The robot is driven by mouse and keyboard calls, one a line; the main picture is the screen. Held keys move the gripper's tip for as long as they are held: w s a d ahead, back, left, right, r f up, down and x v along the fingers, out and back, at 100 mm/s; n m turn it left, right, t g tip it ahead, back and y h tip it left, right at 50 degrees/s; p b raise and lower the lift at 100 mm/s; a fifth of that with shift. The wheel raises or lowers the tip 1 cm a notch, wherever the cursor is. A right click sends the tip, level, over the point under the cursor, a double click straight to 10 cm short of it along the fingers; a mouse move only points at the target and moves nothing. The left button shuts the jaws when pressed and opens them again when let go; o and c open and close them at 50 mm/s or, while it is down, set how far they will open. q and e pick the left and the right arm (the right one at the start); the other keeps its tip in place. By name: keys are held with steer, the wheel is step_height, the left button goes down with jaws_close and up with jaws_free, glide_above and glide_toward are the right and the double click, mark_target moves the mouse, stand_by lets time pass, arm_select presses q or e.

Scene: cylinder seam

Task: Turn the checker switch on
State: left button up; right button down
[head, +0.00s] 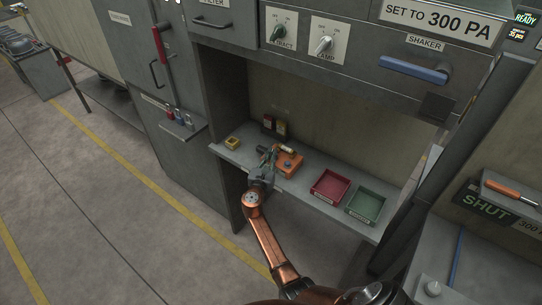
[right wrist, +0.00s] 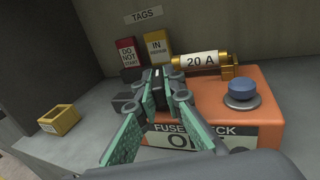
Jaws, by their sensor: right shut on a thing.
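The orange fuse checker (head: 290,163) sits on the shelf; it also shows in the right wrist view (right wrist: 262,118). Its front label reads FUSE CHECK, with the line below partly hidden by my fingers. My right gripper (head: 266,162) reaches in at the checker's left side. Its green fingers (right wrist: 157,92) are shut on a dark upright piece (right wrist: 158,84). I cannot tell whether this piece is the switch. My left gripper is out of view.
A small yellow block-like holder (head: 232,143) stands left on the shelf. A red tray (head: 330,187) and a green tray (head: 365,205) stand to the right. Red and yellow tags (right wrist: 127,54) stand behind the gripper. The cabinet with knobs overhangs the shelf.

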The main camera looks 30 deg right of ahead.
steer(key=shift+w+a+f+m+g+h+b, duration=0.15)
steer(key=shift+m+g+h+b, duration=0.2)
steer(key=shift+m+g+h, duration=0.2)
steer(key=m+g+h+b, duration=0.1)
steer(key=m+g+b, duration=0.1)
steer(key=g+b, duration=0.2)
steer(key=m+g+h+b, duration=0.1)
steer(key=m+g+b, duration=0.2)
steer(key=g+b, duration=0.1)
steer(key=m+g+h+b, duration=0.1)
steer(key=m+g+b, duration=0.2)
steer(key=g+b, duration=0.1)
steer(key=shift+f+h, duration=0.15)
steer(key=shift+h, duration=0.2)
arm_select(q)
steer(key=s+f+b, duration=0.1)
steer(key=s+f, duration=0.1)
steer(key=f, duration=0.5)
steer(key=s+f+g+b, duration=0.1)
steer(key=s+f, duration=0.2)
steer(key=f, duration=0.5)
arm_select(e)
steer(key=shift+s+d+r+m+g, duration=0.15)
steer(key=shift+m+g, duration=0.15)
steer(key=shift+g, duration=0.2)
steer(key=shift+s+d+r+m+g, duration=0.1)
steer(key=shift+m+g, duration=0.15)
steer(key=shift+g, duration=0.2)
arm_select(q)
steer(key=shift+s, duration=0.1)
